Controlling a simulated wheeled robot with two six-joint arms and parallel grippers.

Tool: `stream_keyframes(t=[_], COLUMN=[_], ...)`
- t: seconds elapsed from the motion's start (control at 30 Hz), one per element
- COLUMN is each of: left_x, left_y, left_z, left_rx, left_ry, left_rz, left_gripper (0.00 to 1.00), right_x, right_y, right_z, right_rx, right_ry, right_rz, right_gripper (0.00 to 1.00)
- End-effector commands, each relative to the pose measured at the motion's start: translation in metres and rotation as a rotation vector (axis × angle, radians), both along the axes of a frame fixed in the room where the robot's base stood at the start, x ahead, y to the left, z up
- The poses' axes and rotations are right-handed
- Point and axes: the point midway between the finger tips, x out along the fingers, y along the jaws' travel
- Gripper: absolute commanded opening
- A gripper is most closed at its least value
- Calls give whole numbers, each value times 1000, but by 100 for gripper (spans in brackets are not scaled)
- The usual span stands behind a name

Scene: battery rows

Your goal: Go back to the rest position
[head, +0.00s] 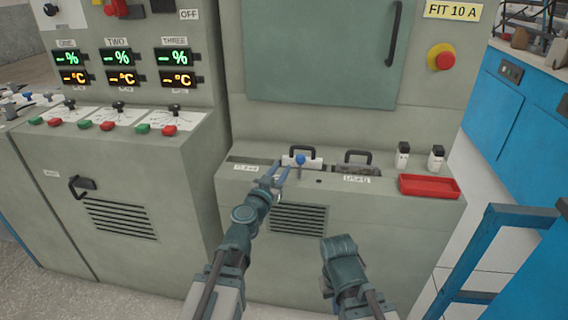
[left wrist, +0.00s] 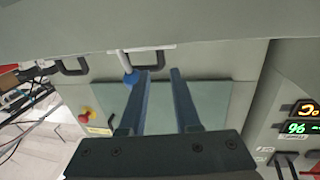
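My left gripper (head: 275,174) is at the front of the low ledge on the grey cabinet, its two fingers apart with nothing between them. In the left wrist view its fingers (left wrist: 160,72) also stand apart. A blue ball knob (head: 300,160) on a pale lever is close to its fingertips. The knob shows in the left wrist view (left wrist: 131,80) just beside one finger; I cannot tell whether they touch. My right arm (head: 341,262) is folded low in front of the cabinet, and its gripper fingers are not visible.
Two black handles (head: 358,157) stand on the ledge, with a red tray (head: 429,186) and two small white bottles (head: 403,156) at right. A console with switches (head: 119,109) stands at left. A blue frame (head: 490,240) is at right.

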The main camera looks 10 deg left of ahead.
Motion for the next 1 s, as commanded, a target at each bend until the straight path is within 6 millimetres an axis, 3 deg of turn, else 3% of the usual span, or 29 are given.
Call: stream_keyframes(t=[0.03,0.2,0.57,0.67,0.77,0.9,1.0], left_x=[-12,-23,-24,-27,-39,-76,-113], left_y=[1,3,0,-20,-62,-128,-157], left_z=[0,0,0,-4,-16,-59,-102], left_rx=[0,0,0,6,21,67,122], left_ry=[0,0,1,19,83,295,531], left_rz=[0,-2,-10,-77,-220,-454,-564], left_gripper=[31,31,31,31,31,31,31], right_x=[0,0,0,0,0,0,0], right_y=[0,0,0,0,0,0,0], right_z=[0,0,0,1,2,5,7], right_rx=[0,0,0,0,0,0,0], right_ry=[0,0,0,0,0,0,0], right_rz=[0,0,0,0,0,0,0], right_gripper=[0,0,0,0,0,0,0])
